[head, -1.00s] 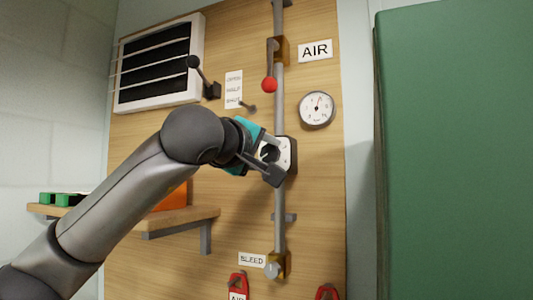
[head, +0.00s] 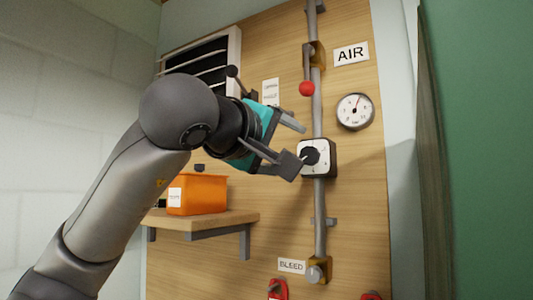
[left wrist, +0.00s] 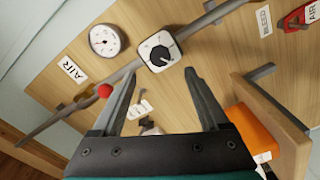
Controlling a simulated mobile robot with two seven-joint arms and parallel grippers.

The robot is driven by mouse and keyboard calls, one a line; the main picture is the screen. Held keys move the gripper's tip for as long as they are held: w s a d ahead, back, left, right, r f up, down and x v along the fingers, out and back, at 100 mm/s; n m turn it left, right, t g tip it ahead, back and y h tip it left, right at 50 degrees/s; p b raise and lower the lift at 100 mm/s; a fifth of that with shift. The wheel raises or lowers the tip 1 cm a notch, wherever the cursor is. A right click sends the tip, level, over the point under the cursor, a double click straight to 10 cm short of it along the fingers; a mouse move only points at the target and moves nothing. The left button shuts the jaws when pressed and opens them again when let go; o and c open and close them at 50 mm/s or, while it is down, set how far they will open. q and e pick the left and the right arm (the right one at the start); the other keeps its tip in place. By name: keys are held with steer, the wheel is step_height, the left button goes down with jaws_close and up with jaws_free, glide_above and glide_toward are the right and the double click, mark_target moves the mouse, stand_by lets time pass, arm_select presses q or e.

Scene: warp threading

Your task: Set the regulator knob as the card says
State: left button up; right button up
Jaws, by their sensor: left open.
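The regulator knob (head: 310,156) is black on a white square dial plate (head: 325,146), fixed on a vertical grey pipe. In the left wrist view the knob (left wrist: 160,55) lies beyond the fingertips, clear of both. My left gripper (head: 298,145) is open and empty, just left of the dial, with its fingers pointing towards it. A white card (head: 271,92) with small print is on the board above the gripper, partly hidden by my arm; its text is too small to read. My right gripper is not in view.
A red-knobbed lever (head: 307,88), an AIR label (head: 351,54) and a round gauge (head: 355,111) are above the dial. A BLEED label (head: 291,266) and valve are below. An orange bin (head: 197,194) stands on a wooden shelf (head: 205,222). A green panel (head: 485,150) stands right.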

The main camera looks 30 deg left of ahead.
arm_select(q)
steer(key=s, duration=0.6)
steer(key=shift+s+d+b, duration=0.15)
steer(key=shift+s+b, duration=0.25)
steer(key=shift+b, duration=0.05)
